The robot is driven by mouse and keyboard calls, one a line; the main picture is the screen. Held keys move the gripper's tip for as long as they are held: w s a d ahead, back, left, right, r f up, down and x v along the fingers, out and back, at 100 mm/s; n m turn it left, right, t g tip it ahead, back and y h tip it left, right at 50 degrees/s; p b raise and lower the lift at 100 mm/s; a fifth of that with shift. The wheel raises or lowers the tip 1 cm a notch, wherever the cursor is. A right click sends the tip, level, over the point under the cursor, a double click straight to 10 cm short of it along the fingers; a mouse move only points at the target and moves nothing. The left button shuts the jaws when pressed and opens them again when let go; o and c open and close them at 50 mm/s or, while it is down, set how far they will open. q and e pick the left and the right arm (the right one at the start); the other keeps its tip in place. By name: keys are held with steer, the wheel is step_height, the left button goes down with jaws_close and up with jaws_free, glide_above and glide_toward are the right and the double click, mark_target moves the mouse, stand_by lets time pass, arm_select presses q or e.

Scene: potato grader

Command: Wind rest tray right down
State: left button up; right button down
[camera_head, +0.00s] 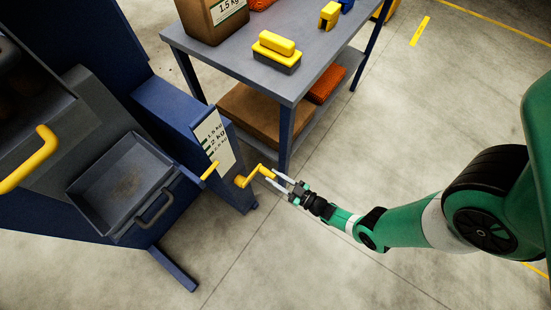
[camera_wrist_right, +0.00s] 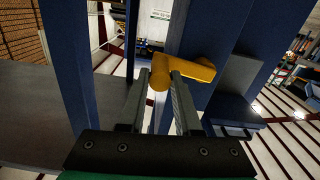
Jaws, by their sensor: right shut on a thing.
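My right gripper (camera_head: 283,183) is shut on the yellow crank handle (camera_head: 258,173) at the right side of the blue machine. In the right wrist view the yellow crank (camera_wrist_right: 185,72) sits between the two fingertips (camera_wrist_right: 162,82). A white scale plate (camera_head: 214,140) marked in kg is on the blue post, with a yellow pointer (camera_head: 209,171) at its lower end, below the printed marks. A grey tray (camera_head: 90,205) with a grey handle sits at the machine's front; it looks empty. My left gripper is not in view.
A blue-legged table (camera_head: 222,62) stands behind the crank, bearing a brown container (camera_head: 212,18) and a yellow-and-grey block (camera_head: 277,49). Its lower shelf holds brown and orange boxes. A yellow bar handle (camera_head: 32,163) is at far left. The floor in front is clear.

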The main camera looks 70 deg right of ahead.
stand_by(0.7)
steer(key=shift+a+f+m, duration=0.1)
steer(key=shift+f+m, duration=0.45)
steer(key=shift+m, duration=0.15)
steer(key=c, duration=0.6)
jaws_free()
steer(key=shift+w, duration=0.1)
